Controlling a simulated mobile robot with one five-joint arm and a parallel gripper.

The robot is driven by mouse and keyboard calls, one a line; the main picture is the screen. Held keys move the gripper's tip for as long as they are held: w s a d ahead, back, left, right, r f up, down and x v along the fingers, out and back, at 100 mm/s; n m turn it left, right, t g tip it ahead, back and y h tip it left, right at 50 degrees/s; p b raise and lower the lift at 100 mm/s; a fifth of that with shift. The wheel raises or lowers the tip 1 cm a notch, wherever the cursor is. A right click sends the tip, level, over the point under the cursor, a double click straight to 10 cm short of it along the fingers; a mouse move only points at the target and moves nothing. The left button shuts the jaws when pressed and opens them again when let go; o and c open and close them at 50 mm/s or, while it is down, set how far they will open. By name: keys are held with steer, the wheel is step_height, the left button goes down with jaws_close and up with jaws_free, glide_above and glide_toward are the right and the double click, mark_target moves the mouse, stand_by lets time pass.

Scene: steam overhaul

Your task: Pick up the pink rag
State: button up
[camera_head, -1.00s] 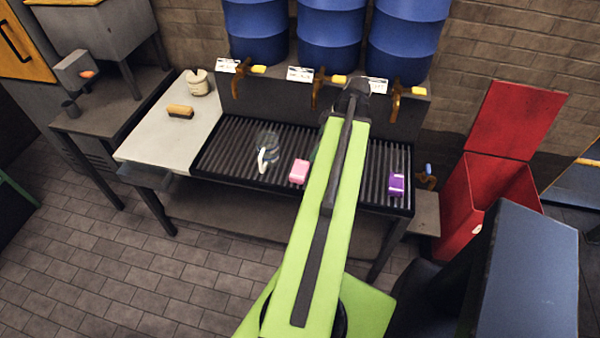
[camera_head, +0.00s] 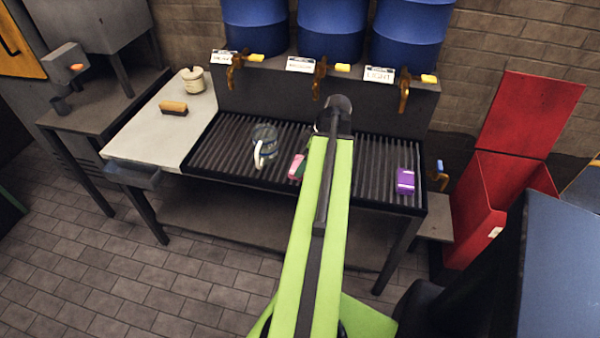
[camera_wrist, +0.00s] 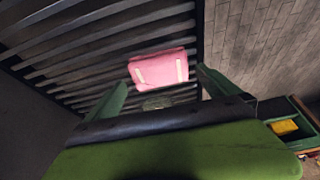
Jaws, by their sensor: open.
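The pink rag (camera_head: 296,166) lies on the slatted black grate (camera_head: 222,147), left of my arm in the head view and partly hidden by it. In the wrist view the rag (camera_wrist: 159,68) is a folded pink block with two pale bands, near the grate's edge. My gripper (camera_wrist: 160,88) is open, its two green fingers spread on either side below the rag in that view. The rag shows between and beyond the fingertips, with nothing held. In the head view my arm mostly hides the gripper.
A glass mug (camera_head: 264,145) stands left of the rag on the grate. A purple folded rag (camera_head: 405,181) lies to the right. A red bin (camera_head: 482,215) stands at right.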

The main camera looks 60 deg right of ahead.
steer(key=b+x, duration=0.2)
steer(key=x, duration=0.1)
steer(key=shift+f, duration=0.35)
steer(key=shift+r, duration=0.15)
steer(key=c, duration=1.2)
steer(key=shift+r, duration=0.1)
steer(key=r+p, duration=0.5)
steer(key=shift+s+d+r, duration=0.1)
steer(key=shift+s+d, duration=0.1)
steer(key=shift+d, duration=0.1)
steer(key=s+d+r+p, duration=0.5)
steer(key=s+d+p, duration=0.1)
steer(key=s+d, duration=0.1)
steer(key=shift+s+d+r, duration=0.25)
steer(key=shift+s+r, duration=0.05)
steer(key=shift+s, duration=0.2)
